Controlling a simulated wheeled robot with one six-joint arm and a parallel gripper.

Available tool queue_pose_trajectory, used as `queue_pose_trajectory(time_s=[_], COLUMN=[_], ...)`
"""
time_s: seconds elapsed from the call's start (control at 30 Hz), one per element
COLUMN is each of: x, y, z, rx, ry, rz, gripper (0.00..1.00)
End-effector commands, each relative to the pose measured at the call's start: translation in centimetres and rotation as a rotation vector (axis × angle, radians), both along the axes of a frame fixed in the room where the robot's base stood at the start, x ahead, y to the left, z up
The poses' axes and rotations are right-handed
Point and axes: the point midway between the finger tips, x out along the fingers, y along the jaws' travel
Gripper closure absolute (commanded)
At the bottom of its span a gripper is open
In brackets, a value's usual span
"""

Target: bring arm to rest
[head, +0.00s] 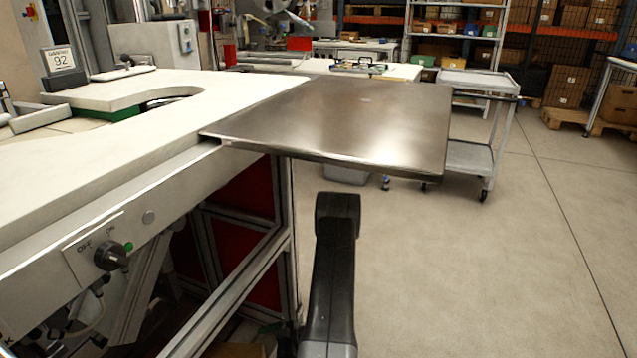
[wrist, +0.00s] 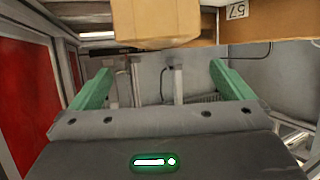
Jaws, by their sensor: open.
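My gripper (wrist: 162,88) shows in the wrist view with its two green fingers spread wide apart. It is open, with nothing between the fingers. In the head view a dark link of my arm stands at the lower middle, in front of the bench's front corner; the gripper itself is not visible there. No tape reel is clearly visible in either view.
A white workbench (head: 150,92) with a bare metal plate (head: 350,115) fills the left and middle. Its frame has red panels (head: 250,190). A grey cart (head: 475,155) stands behind. Cardboard boxes (wrist: 165,22) sit ahead of the gripper. Floor at right is clear.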

Motion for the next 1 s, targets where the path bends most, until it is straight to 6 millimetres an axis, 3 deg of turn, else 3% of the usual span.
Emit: queue_pose_trajectory(time_s=[0.6, 1.0], x=[-0.1, 0.0], y=[8.0, 9.5], z=[-3.6, -3.8], rx=[-0.001, -0.001], ry=[0.0, 0.0], rz=[0.003, 0.0], gripper=[0.0, 0.0])
